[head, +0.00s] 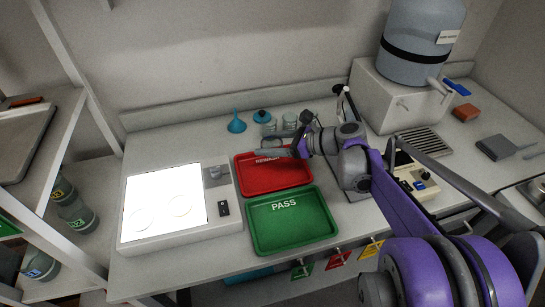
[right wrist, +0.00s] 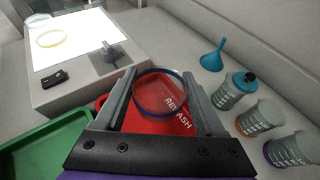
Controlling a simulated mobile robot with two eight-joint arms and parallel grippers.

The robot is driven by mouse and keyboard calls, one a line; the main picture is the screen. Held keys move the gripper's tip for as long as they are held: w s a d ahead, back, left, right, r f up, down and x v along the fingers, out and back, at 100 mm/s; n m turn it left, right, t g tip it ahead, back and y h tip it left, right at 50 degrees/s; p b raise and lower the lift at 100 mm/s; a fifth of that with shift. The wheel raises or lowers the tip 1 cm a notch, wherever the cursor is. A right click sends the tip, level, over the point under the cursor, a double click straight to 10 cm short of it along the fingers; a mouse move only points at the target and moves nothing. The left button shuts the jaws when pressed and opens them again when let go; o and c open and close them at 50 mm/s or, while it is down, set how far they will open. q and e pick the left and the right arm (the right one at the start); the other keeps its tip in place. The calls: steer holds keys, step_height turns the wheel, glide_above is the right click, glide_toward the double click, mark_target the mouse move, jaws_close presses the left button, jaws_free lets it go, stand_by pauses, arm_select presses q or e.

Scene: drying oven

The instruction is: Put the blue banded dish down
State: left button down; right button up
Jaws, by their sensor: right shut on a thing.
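In the right wrist view, a clear round dish with a blue band (right wrist: 160,90) sits between the two fingers of my right gripper (right wrist: 162,95), which is shut on it. The red tray (right wrist: 110,108) marked REWASH lies below the dish, and its lettering shows through the dish. In the head view, my right gripper (head: 272,153) is over the back part of the red tray (head: 275,180); the dish is hard to make out there. I cannot tell whether the dish touches the tray floor. My left gripper is not in view.
The green PASS tray (head: 290,220) lies in front of the red tray. A lit light box (head: 128,238) with two dishes stands left. A blue funnel (head: 236,124), a bottle and beakers stand behind the red tray (right wrist: 211,60). A big water container (head: 420,45) stands back right.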

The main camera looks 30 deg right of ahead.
steer(key=shift+w+d, duration=0.15)
steer(key=shift+w, duration=0.15)
steer(key=shift+f, duration=0.35)
steer(key=b, duration=0.1)
glide_above(270, 171)
step_height(270, 171, down, 5)
steer(key=shift+f, duration=0.1)
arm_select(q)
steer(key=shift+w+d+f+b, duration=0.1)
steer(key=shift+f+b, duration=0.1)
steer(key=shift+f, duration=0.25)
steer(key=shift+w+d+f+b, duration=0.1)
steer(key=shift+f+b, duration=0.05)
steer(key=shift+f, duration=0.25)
arm_select(e)
steer(key=shift+f, duration=1.95)
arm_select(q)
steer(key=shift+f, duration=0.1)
arm_select(e)
steer(key=shift+f, duration=0.1)
steer(key=o, duration=1.3)
